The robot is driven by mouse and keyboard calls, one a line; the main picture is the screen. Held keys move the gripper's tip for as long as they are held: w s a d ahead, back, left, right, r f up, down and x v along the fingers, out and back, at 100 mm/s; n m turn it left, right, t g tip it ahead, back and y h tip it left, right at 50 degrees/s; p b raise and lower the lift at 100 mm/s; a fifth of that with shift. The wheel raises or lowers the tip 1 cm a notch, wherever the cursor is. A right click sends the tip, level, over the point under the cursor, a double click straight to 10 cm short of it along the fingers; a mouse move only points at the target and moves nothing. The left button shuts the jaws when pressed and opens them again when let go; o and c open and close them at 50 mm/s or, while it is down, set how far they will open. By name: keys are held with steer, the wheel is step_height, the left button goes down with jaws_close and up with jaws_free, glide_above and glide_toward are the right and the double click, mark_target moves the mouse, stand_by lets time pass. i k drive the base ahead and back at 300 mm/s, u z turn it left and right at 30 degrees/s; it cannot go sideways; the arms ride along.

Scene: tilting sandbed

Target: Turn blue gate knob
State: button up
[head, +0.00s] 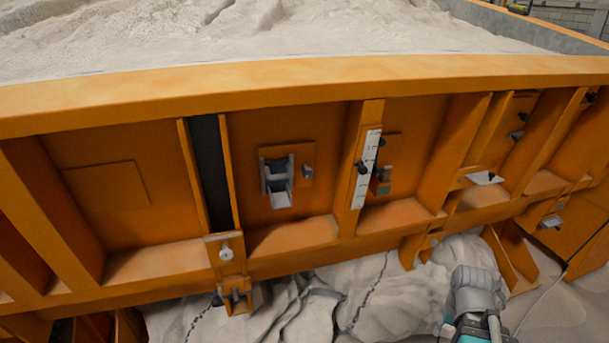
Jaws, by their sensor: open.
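A small blue-grey knob (308,171) sits on the orange wall panel, just right of a grey metal gate fitting (277,182) with an open chute. Its colour is dull, and I cannot tell for sure that it is the blue gate knob. Part of my arm, grey and teal, shows at the bottom right, well below and right of these knobs. My gripper's fingers do not show.
The orange sandbed wall (290,92) spans the view, with ribs standing out and pale sand (270,40) behind it. A bracket with a round knob (226,252) juts out low at left centre. More small fittings (517,135) sit at right. Grey draped cloth (350,290) lies below.

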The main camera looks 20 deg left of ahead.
mark_target(307, 173)
steer(key=u, duration=0.05)
steer(key=k, duration=1.25)
steer(key=u, duration=1.1)
steer(key=i, duration=1)
